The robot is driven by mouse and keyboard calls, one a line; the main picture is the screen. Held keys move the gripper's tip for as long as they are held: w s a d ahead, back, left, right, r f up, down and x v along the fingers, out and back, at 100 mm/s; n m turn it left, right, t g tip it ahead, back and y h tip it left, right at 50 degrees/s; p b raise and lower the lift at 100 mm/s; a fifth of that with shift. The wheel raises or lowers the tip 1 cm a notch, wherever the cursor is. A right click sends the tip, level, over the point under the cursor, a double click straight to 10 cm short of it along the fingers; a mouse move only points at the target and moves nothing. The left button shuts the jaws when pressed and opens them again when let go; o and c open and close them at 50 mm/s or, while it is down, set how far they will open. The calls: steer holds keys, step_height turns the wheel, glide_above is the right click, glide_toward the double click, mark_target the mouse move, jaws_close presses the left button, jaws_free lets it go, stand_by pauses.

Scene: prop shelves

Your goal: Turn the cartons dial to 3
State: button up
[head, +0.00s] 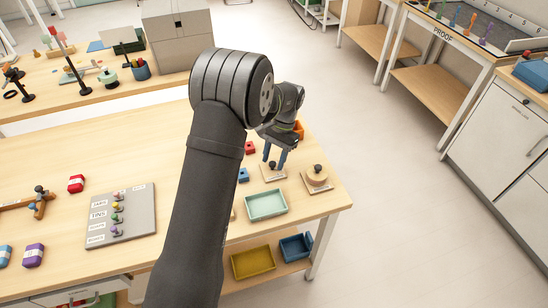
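A grey panel (137,218) at the left carries a column of coloured knobs beside small labels. The labels are too small to read surely, so I cannot tell which control is the cartons dial.
A pale green tray (266,218) lies near the table's front right edge. Red (76,184) and purple (33,256) blocks lie at the left. Yellow (253,276) and blue (296,248) bins stand on the lower shelf. My arm hides the middle of the table.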

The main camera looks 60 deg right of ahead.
steer(key=w+v, duration=0.1)
steer(key=v, duration=1.6)
steer(key=shift+s+r, duration=0.2)
steer(key=shift+s, duration=0.3)
steer(key=shift+d+f, duration=0.1)
steer(key=x, duration=1.7)
steer(key=shift+f, duration=0.15)
